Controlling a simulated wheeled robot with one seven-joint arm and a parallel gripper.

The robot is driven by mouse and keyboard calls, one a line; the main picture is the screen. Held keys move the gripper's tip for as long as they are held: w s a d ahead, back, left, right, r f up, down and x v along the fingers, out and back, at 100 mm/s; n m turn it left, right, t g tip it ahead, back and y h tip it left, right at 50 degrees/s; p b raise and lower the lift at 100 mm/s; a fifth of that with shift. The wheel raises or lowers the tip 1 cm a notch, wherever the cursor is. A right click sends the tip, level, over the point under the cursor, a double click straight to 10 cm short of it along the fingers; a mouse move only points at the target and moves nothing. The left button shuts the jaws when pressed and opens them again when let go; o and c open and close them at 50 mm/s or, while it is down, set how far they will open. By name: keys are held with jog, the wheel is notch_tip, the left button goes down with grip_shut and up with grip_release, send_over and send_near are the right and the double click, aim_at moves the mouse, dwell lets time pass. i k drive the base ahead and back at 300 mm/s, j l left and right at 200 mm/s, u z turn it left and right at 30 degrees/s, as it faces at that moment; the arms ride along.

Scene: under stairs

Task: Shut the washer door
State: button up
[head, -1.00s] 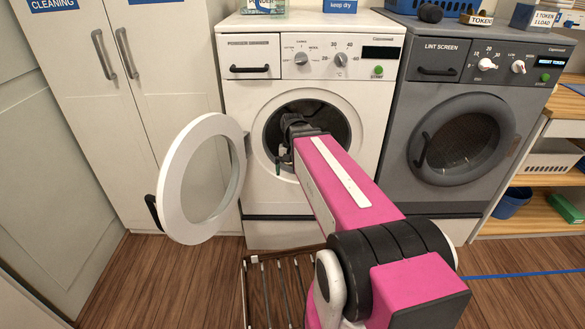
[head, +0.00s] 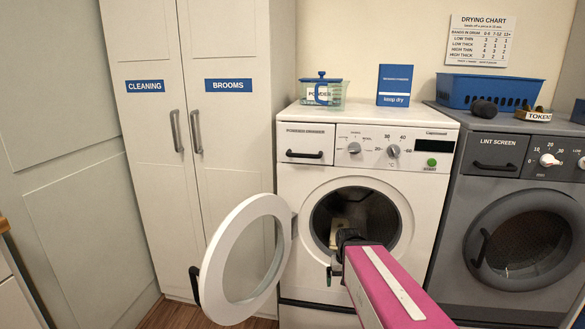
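The white washer (head: 300,190) stands against the back wall, its round drum opening (head: 386,213) uncovered. Its door (head: 215,275), a white ring with a clear middle, stands swung wide open to the left of the opening. A dark handle (head: 195,284) is on the door's outer left edge. My pink arm reaches in from the lower right. My gripper (head: 336,268) is in front of the lower part of the opening, right of the door and apart from it. Its fingers are small and dark, so their opening is unclear. Something pale shows inside the drum (head: 342,228).
A grey dryer (head: 480,195) with its door shut stands right of the washer. Tall white cupboards (head: 160,220) are at the left. A clear powder box (head: 322,92) and a blue box (head: 394,86) stand on the washer; a blue basket (head: 490,91) is on the dryer.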

aim_at(210, 295)
jog(key=k+j+z, duration=0.1)
jog(key=k+j, duration=0.35)
jog(key=k+j+z, duration=0.15)
jog(key=k+j, duration=0.25)
jog(key=k, duration=0.2)
jog(key=k+l+z, duration=0.2)
jog(key=i+j+u, duration=0.25)
